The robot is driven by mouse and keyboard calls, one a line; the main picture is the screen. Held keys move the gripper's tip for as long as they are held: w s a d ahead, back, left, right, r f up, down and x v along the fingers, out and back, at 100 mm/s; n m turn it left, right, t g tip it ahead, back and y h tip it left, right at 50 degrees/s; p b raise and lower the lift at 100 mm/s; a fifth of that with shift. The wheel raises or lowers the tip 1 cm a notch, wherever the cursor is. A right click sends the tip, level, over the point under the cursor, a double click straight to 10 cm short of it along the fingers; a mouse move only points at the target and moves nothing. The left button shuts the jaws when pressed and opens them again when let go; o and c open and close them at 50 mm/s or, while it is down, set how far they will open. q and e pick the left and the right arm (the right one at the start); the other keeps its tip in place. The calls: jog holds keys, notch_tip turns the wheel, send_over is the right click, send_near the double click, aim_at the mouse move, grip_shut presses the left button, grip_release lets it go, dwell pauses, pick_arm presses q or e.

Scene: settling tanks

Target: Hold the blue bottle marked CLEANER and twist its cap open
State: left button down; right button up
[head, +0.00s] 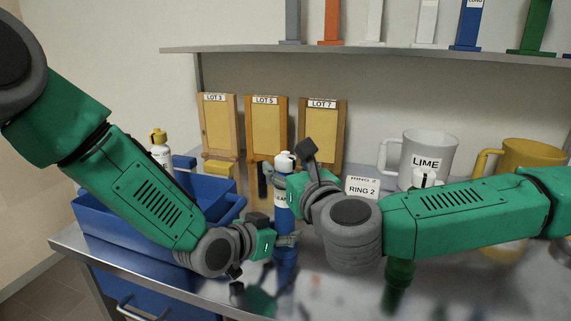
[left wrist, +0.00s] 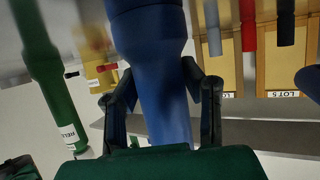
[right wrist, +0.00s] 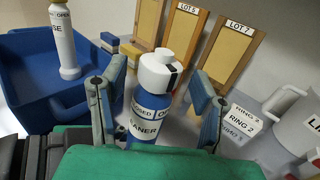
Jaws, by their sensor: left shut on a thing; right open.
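The blue bottle (head: 283,221) stands upright near the front of the metal counter; its white cap (head: 285,160) is on top.
A blue crate (head: 112,228) at the left holds a white bottle with yellow cap (head: 160,149). Wooden boards (head: 267,128) lean at the back. A RING 2 sign (head: 362,189), a grey LIME jug (head: 430,148) and a yellow jug (head: 530,155) stand right. A shelf (head: 380,49) runs above.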

jog(key=shift+x, duration=0.75)
grip_shut()
jog(key=shift+y, duration=0.3)
jog(key=n+g+y, duration=0.1)
jog(key=n+y, duration=0.1)
jog(key=y, duration=0.1)
jog(key=shift+w+g, duration=0.1)
jog(key=shift+g, duration=0.3)
jog(key=shift+n+g+y, duration=1)
jog(key=shift+n+y, duration=0.2)
jog(key=shift+y, duration=0.1)
